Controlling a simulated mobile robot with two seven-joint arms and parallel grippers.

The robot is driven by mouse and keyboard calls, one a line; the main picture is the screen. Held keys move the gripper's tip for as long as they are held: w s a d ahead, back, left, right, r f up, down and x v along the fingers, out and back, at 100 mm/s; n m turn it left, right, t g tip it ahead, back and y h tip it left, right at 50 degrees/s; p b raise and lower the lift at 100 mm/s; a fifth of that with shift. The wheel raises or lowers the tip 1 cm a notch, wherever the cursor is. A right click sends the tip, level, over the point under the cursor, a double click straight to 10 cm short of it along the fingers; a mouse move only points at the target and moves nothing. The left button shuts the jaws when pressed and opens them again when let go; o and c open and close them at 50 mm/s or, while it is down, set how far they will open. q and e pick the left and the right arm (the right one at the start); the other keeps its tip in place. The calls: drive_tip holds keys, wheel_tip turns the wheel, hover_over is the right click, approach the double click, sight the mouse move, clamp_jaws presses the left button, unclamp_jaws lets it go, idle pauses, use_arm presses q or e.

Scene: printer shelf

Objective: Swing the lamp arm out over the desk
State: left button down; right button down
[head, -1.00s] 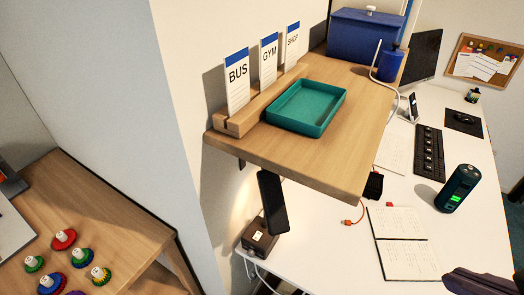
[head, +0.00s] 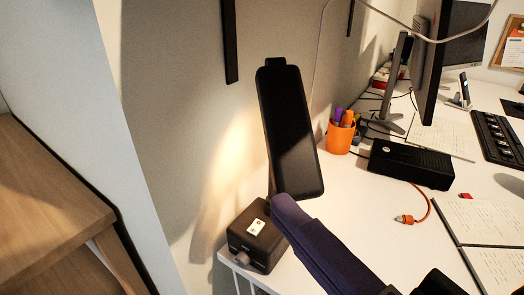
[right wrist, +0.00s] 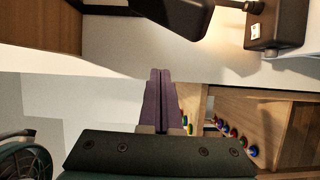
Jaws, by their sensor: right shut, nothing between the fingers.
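The desk lamp has a dark box base (head: 250,250) with a white switch, at the desk's near left corner by the wall. Its long flat black head (head: 290,135) stands tilted above the base, and light falls on the wall behind. My right gripper (head: 280,203) has purple fingers, shut and empty. In the head view its tips overlap the lamp's lower end; contact is unclear there. In the right wrist view the shut fingertips (right wrist: 160,74) point toward the lamp head (right wrist: 178,12), with a visible gap, and the base (right wrist: 276,28) is to the right. My left gripper is out of view.
On the white desk (head: 370,215) are an orange pen cup (head: 339,138), a black box (head: 411,164), an orange-tipped cable (head: 410,218), an open notebook (head: 485,225), a keyboard (head: 495,138) and a monitor (head: 440,60). A dark bracket (head: 230,40) hangs on the wall.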

sight(276, 178)
drive_tip(key=a+p+x, duration=0.1)
drive_tip(key=x, duration=0.9)
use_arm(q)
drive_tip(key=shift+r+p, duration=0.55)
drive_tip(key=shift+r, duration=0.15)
use_arm(e)
drive_tip(key=shift+n, duration=0.3)
drive_tip(key=shift+w+d+f, duration=0.1)
drive_tip(key=shift+d, duration=0.95)
drive_tip(key=shift+w+d+f, duration=0.1)
drive_tip(key=shift+d+f, duration=0.05)
drive_tip(key=shift+d, duration=0.95)
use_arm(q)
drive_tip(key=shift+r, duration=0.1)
use_arm(e)
drive_tip(key=shift+d+n+g+y, duration=0.3)
drive_tip(key=shift+d+g+y, duration=0.1)
drive_tip(key=shift+y, duration=0.2)
